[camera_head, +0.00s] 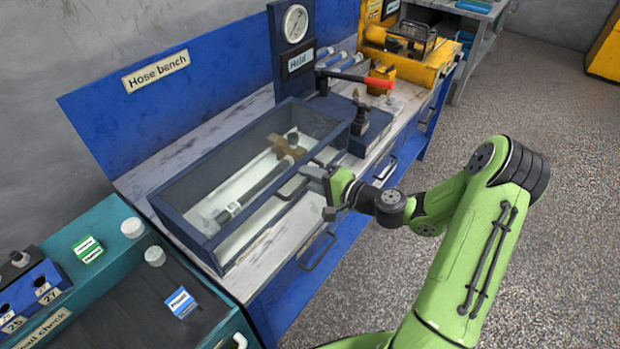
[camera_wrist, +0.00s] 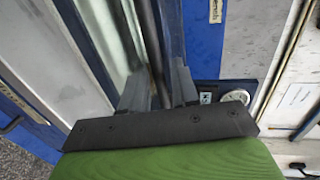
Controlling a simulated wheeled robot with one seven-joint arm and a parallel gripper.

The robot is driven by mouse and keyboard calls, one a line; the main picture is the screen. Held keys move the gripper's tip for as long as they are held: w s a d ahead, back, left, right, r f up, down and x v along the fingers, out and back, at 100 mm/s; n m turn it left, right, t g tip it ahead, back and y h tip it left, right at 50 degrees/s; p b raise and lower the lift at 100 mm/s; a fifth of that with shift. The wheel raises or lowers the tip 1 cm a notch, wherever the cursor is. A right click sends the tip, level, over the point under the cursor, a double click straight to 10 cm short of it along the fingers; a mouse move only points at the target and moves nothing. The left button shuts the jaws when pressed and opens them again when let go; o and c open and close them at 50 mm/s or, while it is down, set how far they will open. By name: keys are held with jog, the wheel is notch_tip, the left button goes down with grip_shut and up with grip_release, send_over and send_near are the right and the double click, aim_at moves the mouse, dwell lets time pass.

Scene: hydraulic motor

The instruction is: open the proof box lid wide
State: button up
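The proof box (camera_head: 165,213) is a long blue-framed box on the bench. Its clear lid (camera_head: 252,142) looks down, and a dark hose with a brown fitting (camera_head: 287,147) shows through it. A dark bar handle (camera_head: 290,192) sits along the box's front side. My gripper (camera_head: 322,192) is at the right end of this handle, its fingers apart. In the wrist view, a dark bar (camera_wrist: 152,40) runs between the two fingers of my gripper (camera_wrist: 160,88). I cannot tell whether either finger touches it.
A gauge post (camera_head: 295,25) stands behind the box's right end, near a red-handled lever (camera_head: 355,78). A yellow machine (camera_head: 420,65) is farther right. A teal station (camera_head: 110,225) stands at the left front. Drawer handles (camera_head: 318,252) project from the bench front. The floor at right is clear.

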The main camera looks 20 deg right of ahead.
jog(key=shift+w+a, duration=0.1)
jog(key=shift+w, duration=0.05)
grip_shut()
